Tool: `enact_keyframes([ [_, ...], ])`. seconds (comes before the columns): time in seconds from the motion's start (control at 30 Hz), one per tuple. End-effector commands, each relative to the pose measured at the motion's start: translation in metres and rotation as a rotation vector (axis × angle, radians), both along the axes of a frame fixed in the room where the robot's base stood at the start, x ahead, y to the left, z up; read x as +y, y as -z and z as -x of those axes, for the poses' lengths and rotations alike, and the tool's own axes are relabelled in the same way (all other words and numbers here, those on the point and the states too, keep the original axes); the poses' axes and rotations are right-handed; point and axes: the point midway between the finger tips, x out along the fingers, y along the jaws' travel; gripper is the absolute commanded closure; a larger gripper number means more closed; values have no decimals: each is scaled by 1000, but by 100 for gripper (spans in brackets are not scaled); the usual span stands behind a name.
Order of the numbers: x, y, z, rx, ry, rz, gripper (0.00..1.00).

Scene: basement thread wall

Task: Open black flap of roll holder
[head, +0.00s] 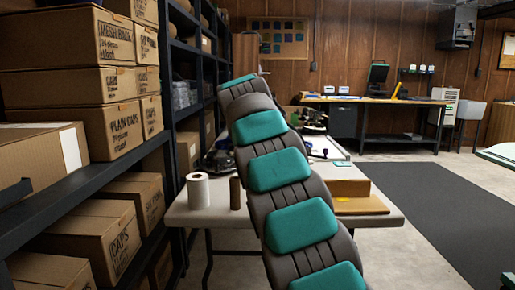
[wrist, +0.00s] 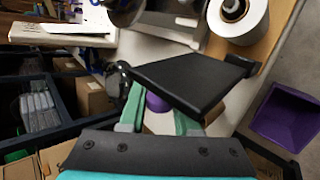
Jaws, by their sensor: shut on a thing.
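In the wrist view, the black flap (wrist: 180,75) is a flat dark plate, tilted across the middle of the picture. My gripper (wrist: 158,100) has its two teal fingers reaching up to the flap's lower left edge and is shut on it. The flap covers part of the fingers, so the exact contact is hidden. A purple piece (wrist: 157,103) shows between the fingers, under the flap. A small black block (wrist: 238,68) sits at the flap's right end. In the head view my arm hides the gripper and the flap; the roll holder cannot be made out there.
A white table (head: 230,217) bears a white roll (head: 197,190), a brown cylinder (head: 235,193) and cardboard (head: 350,187). Shelves with boxes (head: 120,130) stand close on the left. In the wrist view, a purple bin (wrist: 288,115) is at right. Floor by the dark mat (head: 440,205) is clear.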

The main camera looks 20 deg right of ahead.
Motion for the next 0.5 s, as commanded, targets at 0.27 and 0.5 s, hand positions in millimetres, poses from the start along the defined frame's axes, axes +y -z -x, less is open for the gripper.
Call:
enact_keyframes([
  [0.27,1,2,0,3,-1,-2,44],
  [0.5,0,1,0,2,0,-1,39],
])
